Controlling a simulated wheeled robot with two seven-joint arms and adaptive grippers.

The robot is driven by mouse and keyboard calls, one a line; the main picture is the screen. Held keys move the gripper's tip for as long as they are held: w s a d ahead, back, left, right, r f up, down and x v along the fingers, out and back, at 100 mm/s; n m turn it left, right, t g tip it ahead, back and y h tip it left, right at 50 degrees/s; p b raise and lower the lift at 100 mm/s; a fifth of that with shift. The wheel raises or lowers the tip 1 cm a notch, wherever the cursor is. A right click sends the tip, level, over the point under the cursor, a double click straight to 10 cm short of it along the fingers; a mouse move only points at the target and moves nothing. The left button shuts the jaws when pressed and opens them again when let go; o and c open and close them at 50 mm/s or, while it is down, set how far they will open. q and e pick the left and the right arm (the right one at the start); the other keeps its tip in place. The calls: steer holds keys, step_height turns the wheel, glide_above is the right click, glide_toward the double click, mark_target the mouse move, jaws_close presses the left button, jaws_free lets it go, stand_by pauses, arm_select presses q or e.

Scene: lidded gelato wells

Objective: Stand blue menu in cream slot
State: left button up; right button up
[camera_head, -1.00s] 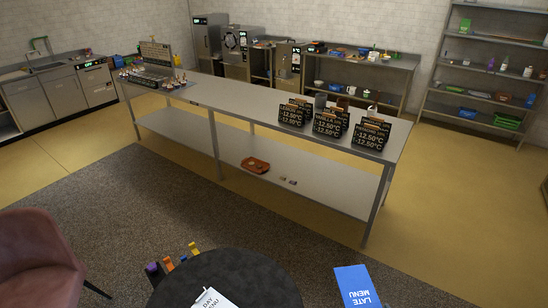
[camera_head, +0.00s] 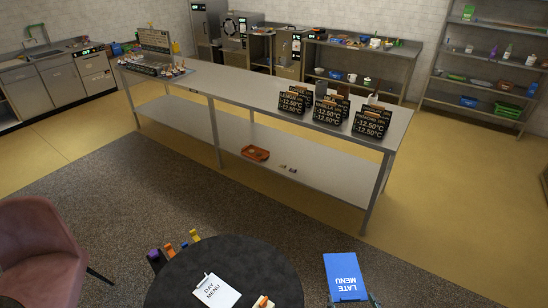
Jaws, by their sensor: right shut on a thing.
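The blue menu (camera_head: 343,272), marked LATE MENU, is at the bottom right of the head view, right of the dark round table (camera_head: 185,290) and apart from it in the picture. My right gripper (camera_head: 350,298) is shut on its lower end, and the fingertips are partly hidden at the frame's bottom edge. A small cream and orange thing (camera_head: 263,302) shows on the round table, cut off by the bottom edge; I cannot tell whether it is the cream slot. My left gripper is not in view.
A white DAY MENU (camera_head: 216,290) lies on the round table. Several coloured items stand at its far left edge, beside a pink chair (camera_head: 40,250). A long steel counter (camera_head: 225,88) with black price signs (camera_head: 328,110) stands beyond. Carpet lies clear between.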

steer(key=shift+w+a+r, duration=0.15)
steer(key=shift+a+r, duration=0.1)
steer(key=shift+a, duration=0.6)
